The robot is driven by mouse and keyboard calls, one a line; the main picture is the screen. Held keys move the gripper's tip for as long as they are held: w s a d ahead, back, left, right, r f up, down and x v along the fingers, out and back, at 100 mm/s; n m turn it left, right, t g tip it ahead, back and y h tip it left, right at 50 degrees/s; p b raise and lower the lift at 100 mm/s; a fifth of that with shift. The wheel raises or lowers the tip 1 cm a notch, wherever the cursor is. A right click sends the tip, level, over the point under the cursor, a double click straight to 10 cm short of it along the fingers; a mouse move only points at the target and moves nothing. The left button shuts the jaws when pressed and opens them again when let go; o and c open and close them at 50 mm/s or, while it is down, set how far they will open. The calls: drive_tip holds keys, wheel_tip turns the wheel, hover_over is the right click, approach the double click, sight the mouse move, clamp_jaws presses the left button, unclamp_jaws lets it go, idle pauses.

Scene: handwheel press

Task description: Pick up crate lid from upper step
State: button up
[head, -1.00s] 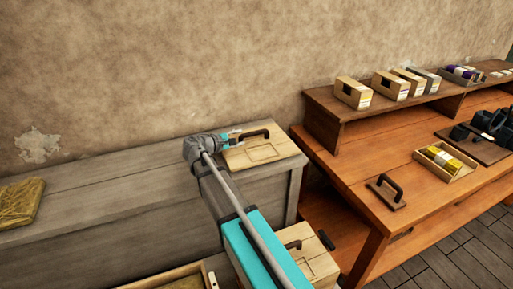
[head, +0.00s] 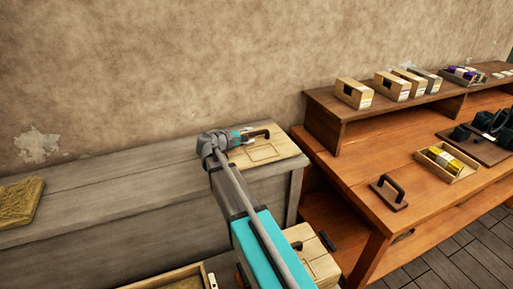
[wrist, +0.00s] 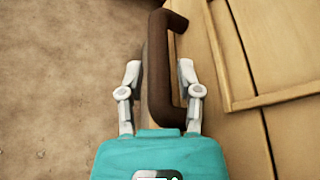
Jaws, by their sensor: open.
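The crate lid (head: 268,153) is a light wooden panel with a raised rectangular frame and a dark bar handle (head: 255,135). It lies at the right end of the grey upper step (head: 110,190). My gripper (head: 243,137) is at the handle, reaching in from the left. In the wrist view the handle (wrist: 158,70) stands between the two fingers of my gripper (wrist: 160,95). The fingers are open, one on each side of the bar, with a gap visible on both sides. The lid (wrist: 245,60) fills the right side of that view.
A second wooden lid or box (head: 315,262) with a dark handle sits lower, beside my arm. A straw-coloured block (head: 18,200) lies on the step at left. An orange workbench (head: 360,165) with several boxes stands at right. The wall is close behind the step.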

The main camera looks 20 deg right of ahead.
drive_tip(key=shift+w+d, duration=0.15)
drive_tip(key=shift+d, duration=0.3)
clamp_jaws()
idle(0.3)
